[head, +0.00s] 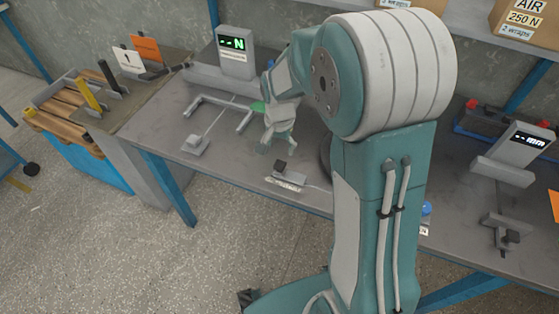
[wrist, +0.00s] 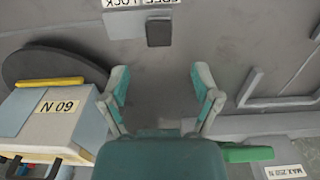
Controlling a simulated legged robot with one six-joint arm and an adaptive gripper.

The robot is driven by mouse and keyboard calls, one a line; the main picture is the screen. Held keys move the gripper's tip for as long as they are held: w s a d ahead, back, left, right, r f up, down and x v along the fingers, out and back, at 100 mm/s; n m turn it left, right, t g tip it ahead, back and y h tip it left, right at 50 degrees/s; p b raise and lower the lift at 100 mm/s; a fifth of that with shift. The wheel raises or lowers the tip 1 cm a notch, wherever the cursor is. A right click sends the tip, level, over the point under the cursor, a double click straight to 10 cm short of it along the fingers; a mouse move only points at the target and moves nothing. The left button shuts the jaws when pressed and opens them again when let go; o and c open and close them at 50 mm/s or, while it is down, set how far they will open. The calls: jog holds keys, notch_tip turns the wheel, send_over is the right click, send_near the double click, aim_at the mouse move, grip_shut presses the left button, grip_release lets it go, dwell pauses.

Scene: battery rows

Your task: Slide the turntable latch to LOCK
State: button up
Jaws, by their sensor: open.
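The latch shows in the wrist view as a dark knob (wrist: 158,32) on a grey plate, beside a FREE/LOCK label (wrist: 140,3) partly cut off by the top edge. In the head view the dark latch knob (head: 280,166) stands on the grey bench in front of my arm. The turntable shows as a dark disc (wrist: 30,65) at left in the wrist view, and mostly hidden by my arm in the head view. My gripper (wrist: 161,72) is open and empty, its fingers apart, with the knob beyond the fingertips. In the head view my gripper (head: 267,145) hangs just behind the latch.
A block labelled 60 N (wrist: 62,106) with a yellow bar overlaps the disc. A force display (head: 236,52) and a grey U-shaped bracket (head: 243,122) stand on the bench. Another display (head: 520,148) stands at right. The bench around the knob looks mostly clear.

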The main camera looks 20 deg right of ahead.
aim_at(280, 164)
notch_tip(280, 164, down, 7)
jog(key=shift+r, duration=0.1)
jog(key=shift+c, duration=0.3)
grip_shut()
